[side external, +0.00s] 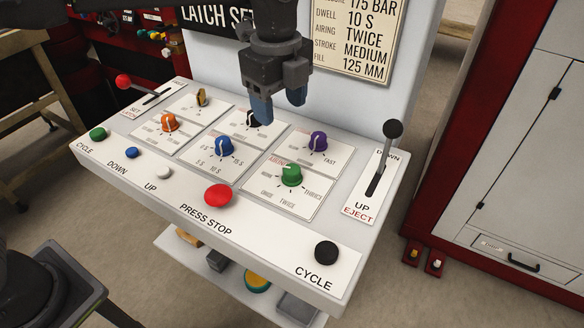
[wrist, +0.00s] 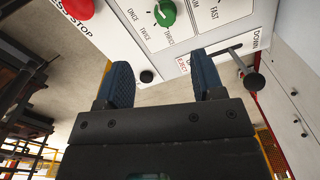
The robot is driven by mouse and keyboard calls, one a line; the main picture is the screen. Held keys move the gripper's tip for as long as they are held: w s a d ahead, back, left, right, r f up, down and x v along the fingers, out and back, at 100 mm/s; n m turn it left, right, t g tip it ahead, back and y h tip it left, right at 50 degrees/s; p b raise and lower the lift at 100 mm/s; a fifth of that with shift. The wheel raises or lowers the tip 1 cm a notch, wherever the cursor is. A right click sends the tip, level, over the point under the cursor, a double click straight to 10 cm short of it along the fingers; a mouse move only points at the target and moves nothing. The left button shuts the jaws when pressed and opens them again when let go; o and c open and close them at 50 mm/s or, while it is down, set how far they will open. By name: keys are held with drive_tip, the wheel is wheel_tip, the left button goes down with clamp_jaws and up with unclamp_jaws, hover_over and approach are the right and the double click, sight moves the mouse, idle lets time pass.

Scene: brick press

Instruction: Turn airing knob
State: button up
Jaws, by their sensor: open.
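The airing knob is green (side external: 291,176) with a white pointer mark and sits on the front right dial plate, marked once, twice and thrice. It also shows at the top of the wrist view (wrist: 166,13). I cannot tell exactly which mark its pointer meets. My gripper (side external: 278,104) has blue fingers, spread apart and empty. It hangs above the back middle of the panel, apart from the green knob. In the wrist view my gripper (wrist: 162,76) has clear space between its fingers. The wall sign (side external: 353,35) reads airing twice.
A purple knob (side external: 318,141) stands behind the green one and a blue knob (side external: 223,146) to its left. A black-knobbed eject lever (side external: 392,131) rises at right. The red press stop button (side external: 218,195) and black cycle button (side external: 326,252) line the front.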

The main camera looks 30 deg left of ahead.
sight(292, 169)
drive_tip(key=shift+m, duration=0.6)
drive_tip(key=f, duration=0.5)
drive_tip(key=d+f, duration=0.1)
drive_tip(key=f, duration=0.9)
drive_tip(key=shift+w+d, duration=0.4)
drive_tip(key=c, duration=0.9)
